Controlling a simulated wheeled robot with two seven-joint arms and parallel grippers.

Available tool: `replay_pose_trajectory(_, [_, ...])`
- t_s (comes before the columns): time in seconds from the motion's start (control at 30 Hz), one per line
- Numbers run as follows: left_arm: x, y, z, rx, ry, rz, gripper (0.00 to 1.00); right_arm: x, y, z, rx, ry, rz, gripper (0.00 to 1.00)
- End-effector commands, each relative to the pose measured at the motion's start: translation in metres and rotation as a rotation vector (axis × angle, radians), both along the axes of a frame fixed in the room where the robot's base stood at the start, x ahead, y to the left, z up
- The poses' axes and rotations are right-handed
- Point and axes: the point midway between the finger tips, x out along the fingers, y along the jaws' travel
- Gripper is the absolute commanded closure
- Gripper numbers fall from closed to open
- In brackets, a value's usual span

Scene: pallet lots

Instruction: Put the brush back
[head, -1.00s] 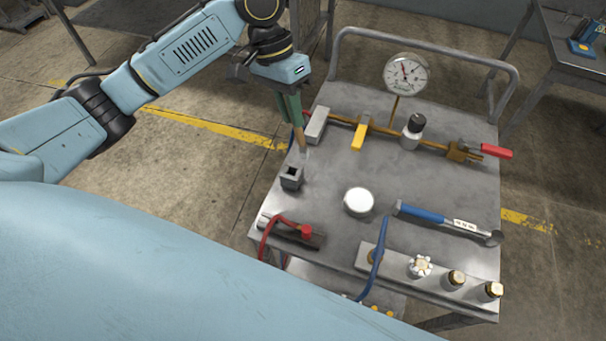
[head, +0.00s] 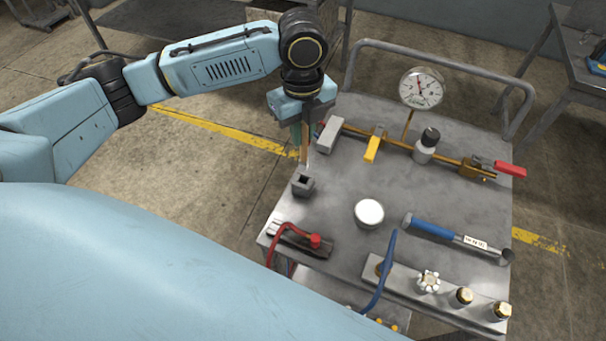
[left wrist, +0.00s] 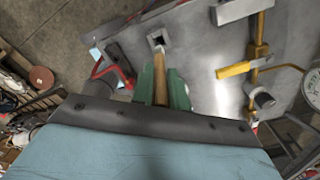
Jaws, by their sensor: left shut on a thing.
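My left gripper (head: 300,135) has green fingers and is shut on the brush (head: 304,144), gripping its wooden shaft. In the left wrist view the wooden shaft (left wrist: 160,72) lies between the green fingers and points toward the holder's dark square opening (left wrist: 157,39). The lower end looks close to the opening; I cannot tell whether it touches. The right gripper is not in view.
The metal cart (head: 350,250) carries a brass pipe with a gauge (head: 422,88), a yellow lever (head: 373,148) and a red-handled valve (head: 508,168).

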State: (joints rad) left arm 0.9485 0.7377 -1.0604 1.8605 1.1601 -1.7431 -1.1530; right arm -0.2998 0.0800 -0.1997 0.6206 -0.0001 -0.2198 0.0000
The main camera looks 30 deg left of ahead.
Motion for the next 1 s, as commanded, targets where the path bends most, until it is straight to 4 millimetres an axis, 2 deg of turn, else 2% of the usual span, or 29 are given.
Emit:
replay_pose_trajectory(0.13, [-0.001,0.0,-0.028,0.002,0.005,0.001,1.0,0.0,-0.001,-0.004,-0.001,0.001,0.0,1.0])
replay_pose_trajectory(0.37, [-0.001,0.0,-0.052,0.001,0.003,0.003,1.0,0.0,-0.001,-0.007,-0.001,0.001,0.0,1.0])
replay_pose_trajectory(0.6, [-0.001,0.0,-0.088,0.001,0.003,0.002,1.0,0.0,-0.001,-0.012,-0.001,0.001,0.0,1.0])
replay_pose_trajectory(0.97, [-0.001,0.0,-0.092,0.001,0.003,0.003,1.0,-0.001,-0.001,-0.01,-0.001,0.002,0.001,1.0])
replay_pose_trajectory(1.0, [-0.001,0.0,-0.092,0.001,0.002,0.003,0.82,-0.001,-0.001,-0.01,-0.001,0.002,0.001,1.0])
